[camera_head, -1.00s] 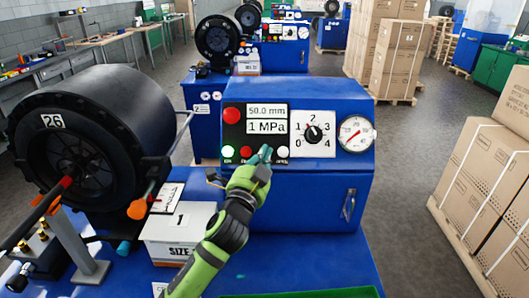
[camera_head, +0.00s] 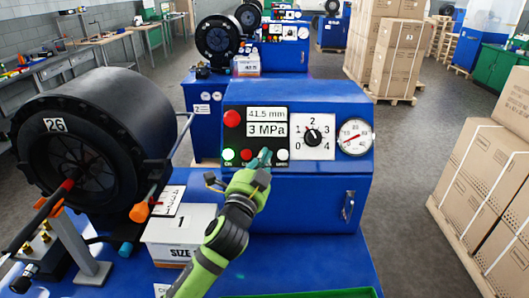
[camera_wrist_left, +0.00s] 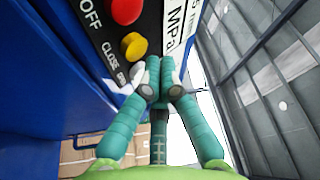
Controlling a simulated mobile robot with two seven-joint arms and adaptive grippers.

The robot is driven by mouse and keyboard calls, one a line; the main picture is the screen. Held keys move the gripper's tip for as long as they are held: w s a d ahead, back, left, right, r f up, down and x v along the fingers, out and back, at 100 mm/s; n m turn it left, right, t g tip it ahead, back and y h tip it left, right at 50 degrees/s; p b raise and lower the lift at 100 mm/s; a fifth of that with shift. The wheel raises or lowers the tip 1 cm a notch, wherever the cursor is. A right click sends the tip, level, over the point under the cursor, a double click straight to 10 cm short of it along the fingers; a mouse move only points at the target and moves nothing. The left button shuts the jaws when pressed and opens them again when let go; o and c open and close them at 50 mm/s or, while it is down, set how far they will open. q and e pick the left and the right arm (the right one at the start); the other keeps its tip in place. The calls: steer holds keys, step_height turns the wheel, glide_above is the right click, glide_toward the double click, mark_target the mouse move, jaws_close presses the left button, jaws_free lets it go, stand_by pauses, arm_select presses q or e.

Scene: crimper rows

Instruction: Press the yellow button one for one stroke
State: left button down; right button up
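The blue crimper's control panel (camera_head: 232,142) has a display (camera_head: 266,122) reading 41.5 mm and 3 MPa. The yellow button (camera_wrist_left: 133,46), by the CLOSE label, shows in the left wrist view; in the head view my left gripper covers its place. A red button (camera_wrist_left: 125,10) and a white button (camera_wrist_left: 137,75) sit on either side of it. My left gripper (camera_head: 264,157) is at the button row; its teal fingertips (camera_wrist_left: 160,80) are together with nothing between them. I cannot tell whether they touch the yellow button. My right gripper is not in view.
A selector dial (camera_head: 313,134) and a pressure gauge (camera_head: 355,137) are right of the buttons. A large black crimper head (camera_head: 93,150) marked 26 stands left. Stacked cartons (camera_head: 483,180) stand right, beyond clear floor.

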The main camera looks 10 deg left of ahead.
arm_select(q)
steer(key=s+r+p, duration=0.1)
steer(key=s+p, duration=0.1)
steer(key=s+r+p, duration=0.1)
steer(key=s, duration=0.1)
steer(key=shift+d+r+p, duration=0.3)
steer(key=shift+d+r, duration=0.05)
steer(key=shift+d, duration=0.05)
stand_by(1.7)
